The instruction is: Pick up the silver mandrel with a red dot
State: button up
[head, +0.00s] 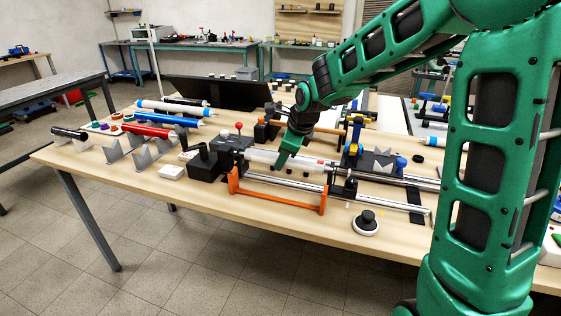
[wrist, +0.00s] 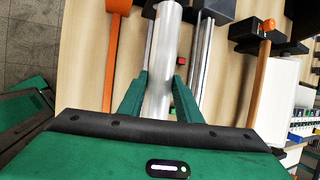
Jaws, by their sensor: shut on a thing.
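In the wrist view the silver mandrel (wrist: 167,45) runs up between the two green fingers. My gripper (head: 284,160) comes down from above onto the mandrel, left of its middle. In the wrist view my gripper (wrist: 160,90) is shut on the mandrel, with a finger on each side. I cannot make out a red dot on the mandrel in the wrist view. Whether it is lifted off its supports is unclear.
An orange bracket (head: 275,197) stands in front of the mandrel. A black block (head: 205,166) is at its left end. A thinner silver rod (head: 385,204) runs parallel in front. Blue (head: 168,121) and red (head: 148,131) tubes lie at the left. A black round knob (head: 367,219) sits near the front edge.

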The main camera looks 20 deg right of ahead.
aim_at(276, 154)
jog(key=r, duration=0.2)
jog(key=a+r, duration=0.1)
jog(key=r, duration=0.1)
jog(key=shift+s, duration=0.2)
jog(key=s+a+r, duration=0.5)
jog(key=a+r, duration=0.1)
jog(key=a, duration=0.3)
jog(key=shift+s+r, duration=0.15)
jog(key=shift+s, duration=0.2)
